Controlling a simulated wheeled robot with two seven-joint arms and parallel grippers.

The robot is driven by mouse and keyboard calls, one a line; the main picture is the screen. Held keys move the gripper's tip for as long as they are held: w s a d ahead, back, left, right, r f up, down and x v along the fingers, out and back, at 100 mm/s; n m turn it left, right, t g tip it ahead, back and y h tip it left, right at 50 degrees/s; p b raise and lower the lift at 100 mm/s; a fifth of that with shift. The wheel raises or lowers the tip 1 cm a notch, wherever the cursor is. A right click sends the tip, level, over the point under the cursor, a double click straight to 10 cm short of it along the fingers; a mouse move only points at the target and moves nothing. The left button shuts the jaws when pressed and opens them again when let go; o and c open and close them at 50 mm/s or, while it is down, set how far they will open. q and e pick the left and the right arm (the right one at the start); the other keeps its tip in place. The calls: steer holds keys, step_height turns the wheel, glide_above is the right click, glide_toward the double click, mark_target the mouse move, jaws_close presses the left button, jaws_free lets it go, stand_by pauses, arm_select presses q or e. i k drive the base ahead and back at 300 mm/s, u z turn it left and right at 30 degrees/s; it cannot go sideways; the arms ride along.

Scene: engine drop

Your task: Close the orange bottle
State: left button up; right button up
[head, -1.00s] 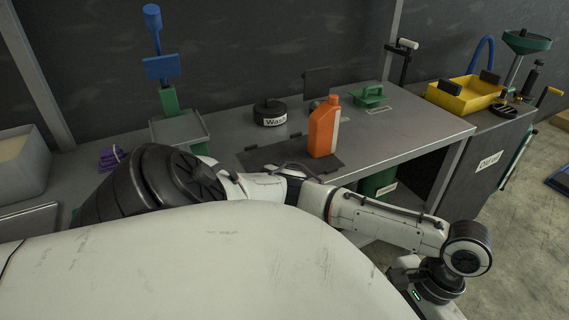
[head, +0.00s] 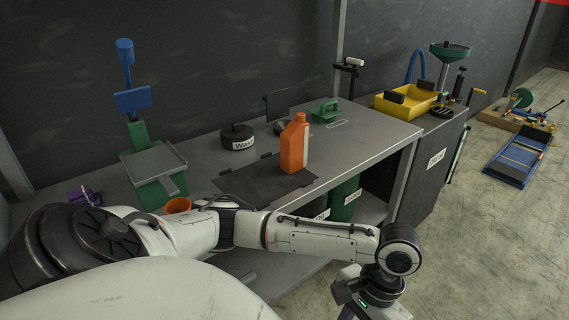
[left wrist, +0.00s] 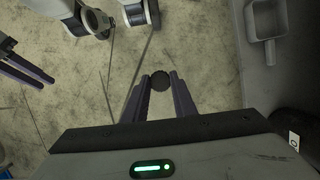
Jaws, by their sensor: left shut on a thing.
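The orange bottle (head: 294,148) stands upright on the dark mat (head: 262,182) on the grey workbench. Its narrow neck points up, and I see no dark cap on it. In the left wrist view my left gripper (left wrist: 160,84) is shut on a small round black cap (left wrist: 160,79), held between the fingertips above the floor. In the head view this arm reaches across to the right, in front of the bench, and its fingers are below the picture edge. My right gripper (left wrist: 28,69) shows at the left edge of the wrist view, its fingers apart and empty.
On the workbench (head: 375,140) are a black round "Waste" container lid (head: 237,137), a green-handled item (head: 325,110), and an orange cup (head: 178,205). A yellow tray (head: 408,100) stands on the cabinet to the right. A blue creeper (head: 515,160) lies on the floor.

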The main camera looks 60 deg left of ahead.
mark_target(294, 139)
steer(key=u, duration=1.6)
